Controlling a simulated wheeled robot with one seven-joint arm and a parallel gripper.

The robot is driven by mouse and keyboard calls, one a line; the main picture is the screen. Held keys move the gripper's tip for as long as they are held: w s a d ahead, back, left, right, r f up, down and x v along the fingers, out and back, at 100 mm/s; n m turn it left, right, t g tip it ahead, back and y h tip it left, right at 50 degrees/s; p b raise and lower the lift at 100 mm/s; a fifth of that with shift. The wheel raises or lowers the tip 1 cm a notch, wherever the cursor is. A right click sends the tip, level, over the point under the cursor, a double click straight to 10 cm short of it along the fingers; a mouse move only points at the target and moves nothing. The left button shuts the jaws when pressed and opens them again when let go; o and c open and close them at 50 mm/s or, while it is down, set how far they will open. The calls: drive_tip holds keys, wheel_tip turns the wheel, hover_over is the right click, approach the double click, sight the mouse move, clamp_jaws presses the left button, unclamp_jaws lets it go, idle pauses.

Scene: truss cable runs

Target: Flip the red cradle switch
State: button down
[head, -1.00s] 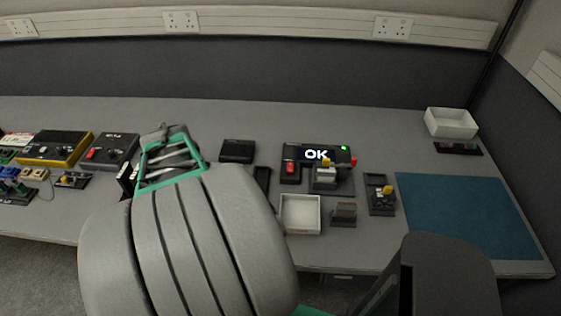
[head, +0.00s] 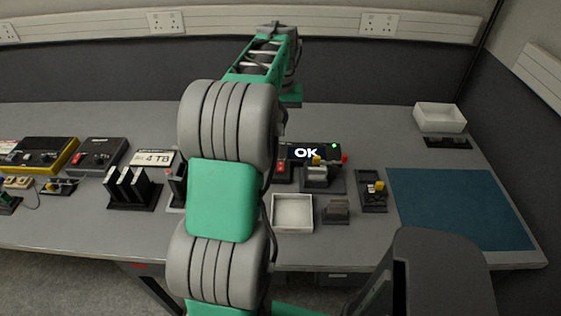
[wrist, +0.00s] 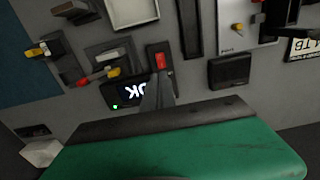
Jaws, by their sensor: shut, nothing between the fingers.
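A red rocker switch (head: 281,167) sits on a dark base left of the cradle (head: 318,178), in front of a black display (head: 306,153) reading OK with a green light. In the wrist view the red switch (wrist: 161,61) is clear, just beyond my gripper's tips. The cradle has a yellow knob (head: 316,160) and a red knob (head: 345,158) at its right. My gripper (wrist: 158,84) is shut and empty, pointing toward the switch; I cannot tell whether it touches. In the head view its fingertips are hidden behind my arm.
A white open tray (head: 292,212) and small grey block (head: 336,210) lie in front. A black device with a yellow knob (head: 374,193) stands right, beside a blue mat (head: 460,208). A black slotted rack (head: 133,188) is left. A white bin (head: 440,117) stands at back right.

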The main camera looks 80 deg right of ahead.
sight(280, 168)
wheel_tip(280, 168, down, 14)
drive_tip(key=shift+a+p, duration=0.1)
drive_tip(key=shift+p, duration=0.75)
